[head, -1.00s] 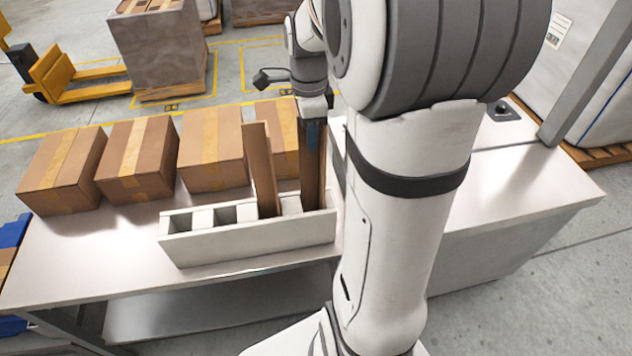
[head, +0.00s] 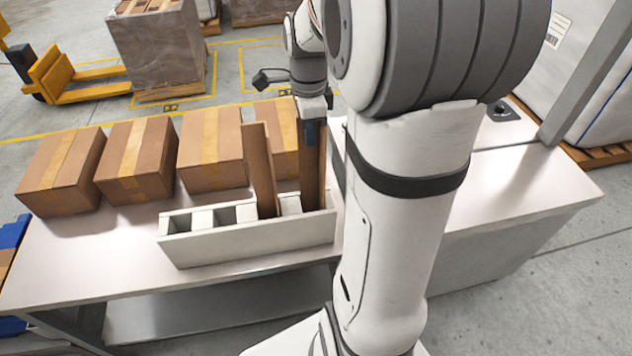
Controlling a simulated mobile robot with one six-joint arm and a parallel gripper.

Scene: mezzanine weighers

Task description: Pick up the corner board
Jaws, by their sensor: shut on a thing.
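My gripper (head: 312,125) points down at the right end of the white slotted rack (head: 250,245) on the table. It is shut on the top of a brown corner board (head: 311,178). That board stands upright with its lower end inside the rack's right-hand slot. A second brown corner board (head: 262,170) stands in the rack just to the left, tilted slightly, apart from the gripper. The fingertips are small and partly hidden against the board. The boards' lower ends are hidden by the rack's front wall.
Several taped cardboard boxes (head: 137,160) stand in a row behind the rack. The light table (head: 110,255) is bare in front of them at the left. My arm covers the table's middle right. A wrapped pallet load (head: 160,50) and a yellow pallet truck (head: 75,75) stand on the floor beyond.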

